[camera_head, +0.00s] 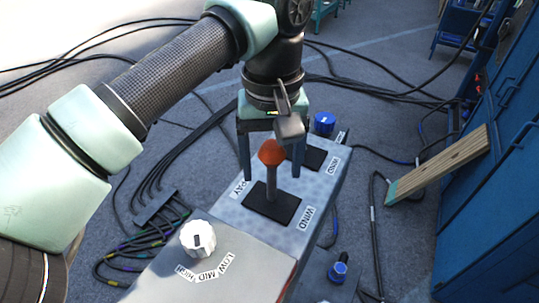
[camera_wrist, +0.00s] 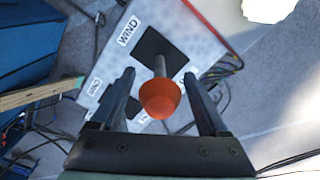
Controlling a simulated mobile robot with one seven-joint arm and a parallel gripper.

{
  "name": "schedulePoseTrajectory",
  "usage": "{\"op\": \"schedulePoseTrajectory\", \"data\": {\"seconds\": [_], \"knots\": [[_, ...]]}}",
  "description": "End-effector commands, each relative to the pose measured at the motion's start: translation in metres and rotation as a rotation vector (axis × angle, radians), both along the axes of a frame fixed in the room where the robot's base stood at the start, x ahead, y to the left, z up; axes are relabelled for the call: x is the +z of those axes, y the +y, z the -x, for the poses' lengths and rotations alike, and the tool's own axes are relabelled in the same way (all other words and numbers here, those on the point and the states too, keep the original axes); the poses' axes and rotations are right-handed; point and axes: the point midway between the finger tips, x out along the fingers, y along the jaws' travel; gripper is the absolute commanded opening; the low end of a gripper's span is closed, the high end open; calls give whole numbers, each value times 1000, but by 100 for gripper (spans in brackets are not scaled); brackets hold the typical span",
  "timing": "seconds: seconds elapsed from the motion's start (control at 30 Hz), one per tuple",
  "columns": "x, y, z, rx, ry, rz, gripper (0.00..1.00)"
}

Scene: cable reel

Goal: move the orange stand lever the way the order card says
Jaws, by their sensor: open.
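The orange stand lever (camera_head: 271,152) has an orange knob on a grey shaft. It rises roughly upright from a black plate (camera_head: 284,205) on the grey console. A WIND label (camera_head: 307,218) lies to the right of the plate; a partly hidden label ending in PAY (camera_head: 239,189) lies to its left. My gripper (camera_head: 272,176) points down over the lever, fingers apart on either side of the knob. In the wrist view the lever's knob (camera_wrist: 160,98) shows between the open fingers (camera_wrist: 158,74), with a visible gap on each side. I see no order card.
A blue-knobbed control (camera_head: 325,122) stands behind, by another black plate and WIND label (camera_head: 331,166). A white dial (camera_head: 198,239) with HIGH, MID and LOW labels is in front. Cables cover the floor; a wooden plank (camera_head: 440,165) leans against blue cabinets (camera_head: 500,210) at right.

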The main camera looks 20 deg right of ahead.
Motion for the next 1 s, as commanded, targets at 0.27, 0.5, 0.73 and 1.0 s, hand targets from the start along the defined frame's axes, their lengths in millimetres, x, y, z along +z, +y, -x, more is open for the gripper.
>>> {"op": "schedulePoseTrajectory", "data": {"seconds": [0.27, 0.5, 0.73, 1.0], "knots": [[-1, 0, 0, 0, 0, 0, 74], [-1, 0, 0, 0, 0, 0, 31], [-1, 0, 0, 0, 0, 0, 0], [-1, 0, 0, 0, 0, 1, 0]]}}
